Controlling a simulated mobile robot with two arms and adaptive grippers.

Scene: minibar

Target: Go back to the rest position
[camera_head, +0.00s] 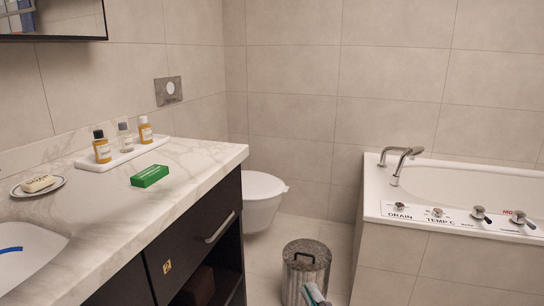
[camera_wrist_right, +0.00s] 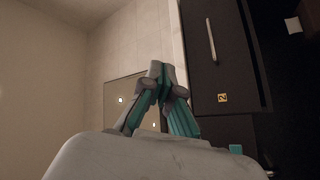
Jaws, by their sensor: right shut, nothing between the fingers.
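My right gripper (camera_head: 316,297) shows only in part at the bottom edge of the head view, in front of a grey metal bin. In the right wrist view my right gripper (camera_wrist_right: 160,72) has its grey and teal fingers together at the tips, with nothing between them. It is apart from the dark cabinet front (camera_wrist_right: 222,70) beside it. My left gripper is in neither view.
The marble counter (camera_head: 190,205) holds a white tray (camera_head: 98,166) with bottles, a green box (camera_head: 150,176), a soap dish (camera_head: 20,192) and a basin (camera_head: 35,245). The bin (camera_head: 306,265) stands between the cabinet and the bathtub (camera_head: 375,200). A toilet (camera_head: 262,195) is behind.

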